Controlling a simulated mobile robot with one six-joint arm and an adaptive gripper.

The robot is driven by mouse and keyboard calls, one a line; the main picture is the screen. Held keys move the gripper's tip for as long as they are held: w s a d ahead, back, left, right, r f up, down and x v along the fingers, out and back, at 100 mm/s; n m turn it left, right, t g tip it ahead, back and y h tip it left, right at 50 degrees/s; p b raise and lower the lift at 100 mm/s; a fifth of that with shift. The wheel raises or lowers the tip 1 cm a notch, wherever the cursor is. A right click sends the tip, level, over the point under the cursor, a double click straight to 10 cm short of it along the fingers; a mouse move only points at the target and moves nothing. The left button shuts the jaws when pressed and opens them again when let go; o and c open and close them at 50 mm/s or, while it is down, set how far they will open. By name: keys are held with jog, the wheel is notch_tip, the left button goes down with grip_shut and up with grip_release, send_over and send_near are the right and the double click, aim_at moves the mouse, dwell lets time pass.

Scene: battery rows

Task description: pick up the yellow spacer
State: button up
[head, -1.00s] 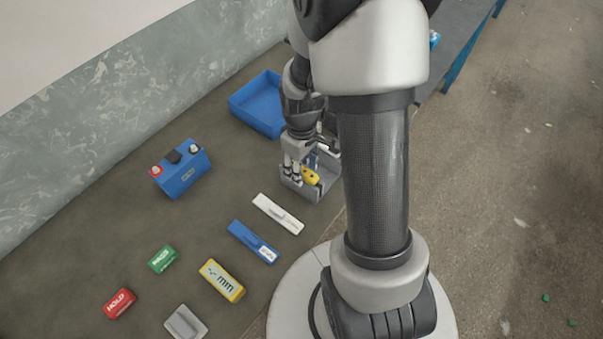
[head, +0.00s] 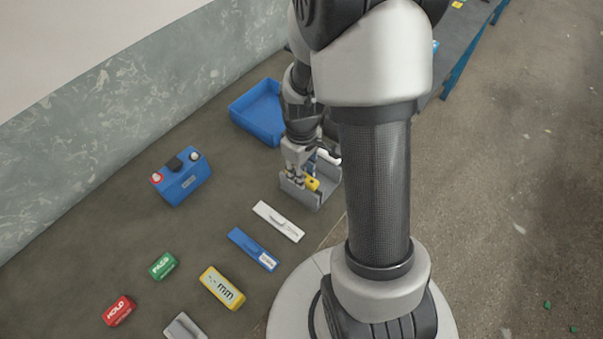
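The yellow spacer (head: 313,184) shows as a small yellow piece inside a grey open-topped holder (head: 318,200). My gripper (head: 297,181) points down at the holder, with its fingers at the left side of the yellow piece. The fingers are small here and partly overlap the holder. I cannot tell whether they touch the spacer or how far apart they are. Part of the spacer and the holder's far side are hidden by my gripper and arm.
A blue tray (head: 240,112) stands behind the holder, and a blue battery (head: 181,183) to its left. White (head: 279,222) and blue (head: 253,250) strips, a yellow meter (head: 222,288), and green (head: 163,266) and red (head: 119,311) blocks lie in front. Bare surface lies between them.

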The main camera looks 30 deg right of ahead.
notch_tip(320, 180, up, 27)
jog(key=p, duration=1.2)
jog(key=shift+f+p, duration=0.2)
jog(key=shift+p, duration=0.2)
jog(key=shift+f, duration=0.1)
